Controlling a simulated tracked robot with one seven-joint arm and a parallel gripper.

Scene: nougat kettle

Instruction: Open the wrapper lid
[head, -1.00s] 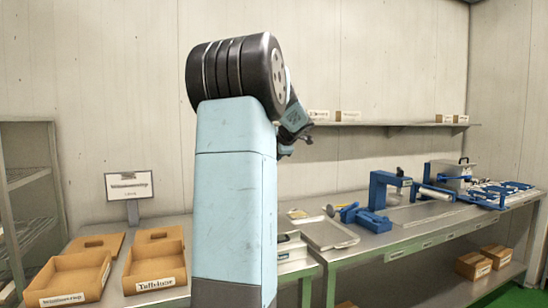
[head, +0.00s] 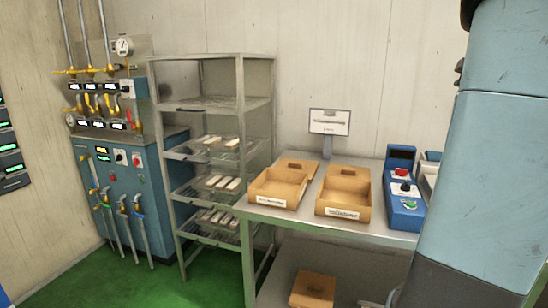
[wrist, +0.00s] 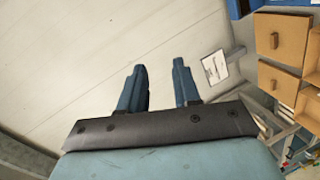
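I cannot make out a wrapper lid in either current view. Only pale wall lies beyond the fingertips. The gripper does not show in the head view, where my light blue arm fills the right side.
Two wooden bins (head: 345,199) and a sign (head: 329,122) stand on the metal bench (head: 268,216). A wire rack (head: 240,130) holds trays of pale bars. A blue valve cabinet (head: 135,175) stands at left. A cardboard box (head: 313,291) sits below the bench. Green floor is clear in front.

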